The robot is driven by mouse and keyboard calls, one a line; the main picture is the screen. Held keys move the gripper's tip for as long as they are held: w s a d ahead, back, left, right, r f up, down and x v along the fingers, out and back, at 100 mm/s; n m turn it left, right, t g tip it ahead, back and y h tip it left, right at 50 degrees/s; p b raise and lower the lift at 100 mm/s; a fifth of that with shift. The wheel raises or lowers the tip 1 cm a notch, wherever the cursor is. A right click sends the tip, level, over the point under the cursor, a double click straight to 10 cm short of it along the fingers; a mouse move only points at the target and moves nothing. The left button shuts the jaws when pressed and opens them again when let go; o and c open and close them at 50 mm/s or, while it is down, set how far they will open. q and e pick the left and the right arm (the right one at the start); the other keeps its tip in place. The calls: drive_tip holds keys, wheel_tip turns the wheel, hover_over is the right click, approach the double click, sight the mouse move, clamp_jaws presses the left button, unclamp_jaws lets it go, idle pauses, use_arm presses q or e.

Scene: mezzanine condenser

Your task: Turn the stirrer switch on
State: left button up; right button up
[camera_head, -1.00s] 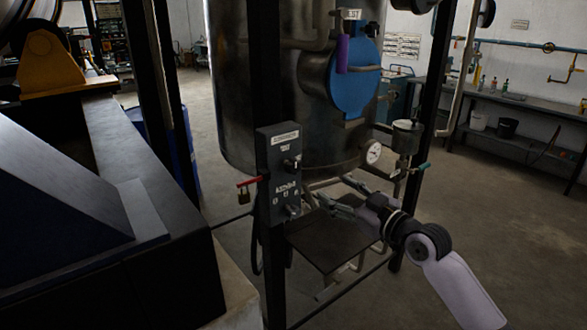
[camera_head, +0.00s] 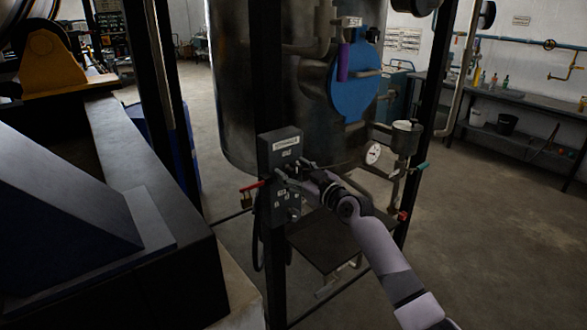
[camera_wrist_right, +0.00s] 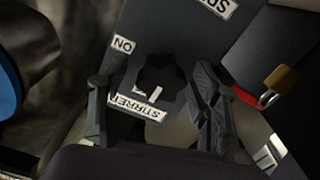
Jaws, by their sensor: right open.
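The grey control box (camera_head: 279,146) is on a dark post in front of the steel tank. In the right wrist view the stirrer switch is a black lobed knob (camera_wrist_right: 160,84) with a white mark near its lower edge. An upside-down STIRRER label (camera_wrist_right: 138,108) lies just below it, and an upside-down ON label (camera_wrist_right: 123,45) is to its upper left. My right gripper (camera_head: 288,171) is at the box. In the wrist view its open fingers stand on either side of the knob; contact is not clear. In the head view the gripper hides the knob. My left gripper is not in view.
A red lever with a brass padlock (camera_wrist_right: 282,80) is beside the box; the red lever (camera_head: 251,186) also shows in the head view. A pressure gauge (camera_head: 373,153) is right of the box. A dark bench (camera_head: 100,260) fills the left foreground.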

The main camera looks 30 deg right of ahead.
drive_tip(key=shift+w, duration=0.2)
drive_tip(key=shift+c, duration=0.6)
drive_tip(key=c, duration=1)
